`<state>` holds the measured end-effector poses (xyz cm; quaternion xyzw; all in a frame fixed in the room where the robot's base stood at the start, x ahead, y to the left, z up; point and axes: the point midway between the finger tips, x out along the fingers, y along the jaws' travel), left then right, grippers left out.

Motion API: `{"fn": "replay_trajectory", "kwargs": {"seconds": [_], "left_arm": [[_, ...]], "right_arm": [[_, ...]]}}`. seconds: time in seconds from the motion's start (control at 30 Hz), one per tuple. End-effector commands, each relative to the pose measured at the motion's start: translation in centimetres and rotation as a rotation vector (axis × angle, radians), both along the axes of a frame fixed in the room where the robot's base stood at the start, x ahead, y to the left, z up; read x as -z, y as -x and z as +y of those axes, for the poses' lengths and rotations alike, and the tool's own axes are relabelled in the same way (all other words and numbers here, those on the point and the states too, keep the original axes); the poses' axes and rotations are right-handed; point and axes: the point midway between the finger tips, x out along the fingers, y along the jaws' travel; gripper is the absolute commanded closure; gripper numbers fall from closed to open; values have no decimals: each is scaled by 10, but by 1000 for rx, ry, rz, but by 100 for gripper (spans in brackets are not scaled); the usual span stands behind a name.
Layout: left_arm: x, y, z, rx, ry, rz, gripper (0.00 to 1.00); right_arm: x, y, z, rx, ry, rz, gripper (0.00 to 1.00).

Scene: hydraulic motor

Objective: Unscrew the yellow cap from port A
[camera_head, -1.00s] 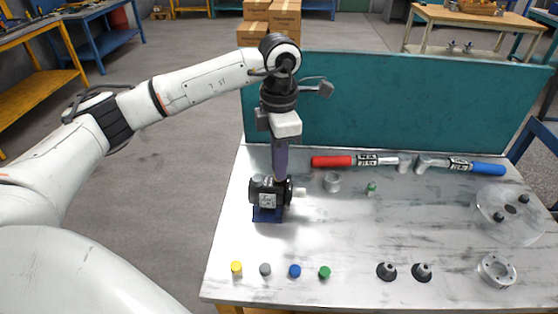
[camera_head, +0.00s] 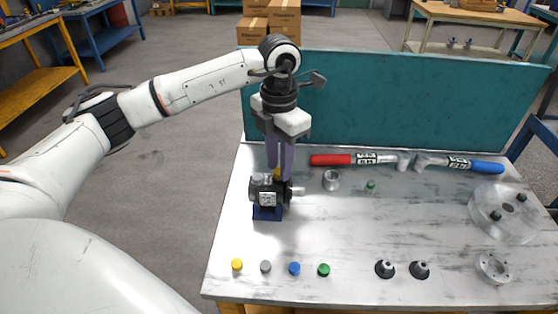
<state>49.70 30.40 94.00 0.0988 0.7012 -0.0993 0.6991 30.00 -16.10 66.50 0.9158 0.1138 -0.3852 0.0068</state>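The hydraulic motor (camera_head: 267,196) is a dark block with a pale label. It stands on a blue base (camera_head: 267,213) at the table's left side. A yellow cap (camera_head: 277,174) shows on top of it, partly hidden by my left gripper. My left gripper (camera_head: 280,172) points straight down, its two purple fingers apart, with the tips at the cap. I cannot tell whether the fingers press on the cap or stand clear of it. The port markings are too small to read. My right gripper is not in view.
A yellow cap (camera_head: 237,265), a grey one (camera_head: 265,267), a blue one (camera_head: 294,268) and a green one (camera_head: 324,270) line the front. Red-handled (camera_head: 331,160) and blue-handled (camera_head: 487,168) tools lie at the back, before a teal panel (camera_head: 400,105).

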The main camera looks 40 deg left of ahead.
Motion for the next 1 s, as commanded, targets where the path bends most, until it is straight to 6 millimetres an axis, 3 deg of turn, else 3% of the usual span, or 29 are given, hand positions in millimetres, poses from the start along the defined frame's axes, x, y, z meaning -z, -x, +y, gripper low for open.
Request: {"fn": "replay_trajectory", "kwargs": {"seconds": [0.37, 0.8, 1.0], "left_arm": [[0, 0, 1, 23, -1, 0, 73], [1, 0, 1, 664, -1, -2, 73], [0, 0, 1, 879, -1, 0, 73]], "right_arm": [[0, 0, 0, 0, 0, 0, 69], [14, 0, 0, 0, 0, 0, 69], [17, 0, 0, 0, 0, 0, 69]]}}
